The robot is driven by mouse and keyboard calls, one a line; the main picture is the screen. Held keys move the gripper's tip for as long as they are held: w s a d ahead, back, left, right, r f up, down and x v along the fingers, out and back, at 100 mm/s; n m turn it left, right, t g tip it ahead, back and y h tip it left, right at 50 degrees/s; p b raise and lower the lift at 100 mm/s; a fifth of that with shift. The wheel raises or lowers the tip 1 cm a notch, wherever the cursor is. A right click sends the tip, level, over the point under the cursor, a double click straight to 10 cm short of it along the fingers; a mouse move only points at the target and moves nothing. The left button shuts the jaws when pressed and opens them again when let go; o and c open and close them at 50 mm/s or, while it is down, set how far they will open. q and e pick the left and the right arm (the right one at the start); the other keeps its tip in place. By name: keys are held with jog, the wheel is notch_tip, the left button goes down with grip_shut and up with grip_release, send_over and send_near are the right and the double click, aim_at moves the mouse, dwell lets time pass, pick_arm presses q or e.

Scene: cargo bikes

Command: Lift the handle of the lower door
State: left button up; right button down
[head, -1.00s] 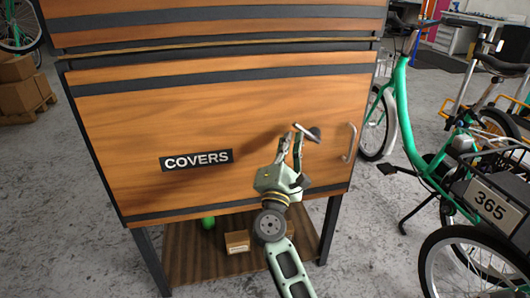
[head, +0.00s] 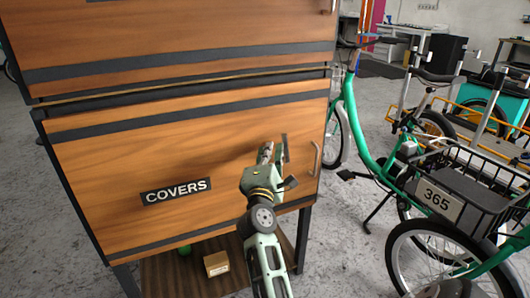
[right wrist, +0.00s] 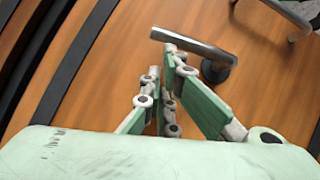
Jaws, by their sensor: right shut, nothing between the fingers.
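The lower door (head: 110,160) is a wooden panel marked COVERS, and it is shut. A small grey metal lever handle (head: 285,146) sits on its right part. In the right wrist view the lever (right wrist: 188,42) shows as a bar on a round dark base. My right gripper (head: 268,152) is just left of the lever in the head view. In the right wrist view its fingers (right wrist: 162,72) are shut and empty, with the tips close to the bar's underside. I cannot tell whether they touch it. My left gripper is not in view.
A fixed curved pull (head: 316,158) is right of the lever. An upper wooden door (head: 170,30) is above. A green cargo bike marked 365 (head: 440,200) stands close on the right. A small cardboard box (head: 216,263) is on the shelf below.

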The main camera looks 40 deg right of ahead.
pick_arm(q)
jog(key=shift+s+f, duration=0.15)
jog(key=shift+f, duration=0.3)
pick_arm(e)
jog(key=shift+d+r, duration=0.1)
jog(key=shift+d, duration=0.05)
jog(key=shift+r, duration=0.1)
notch_tip(320, 180, up, 10)
jog(key=shift+f, duration=0.1)
dwell(0.4)
dwell(0.4)
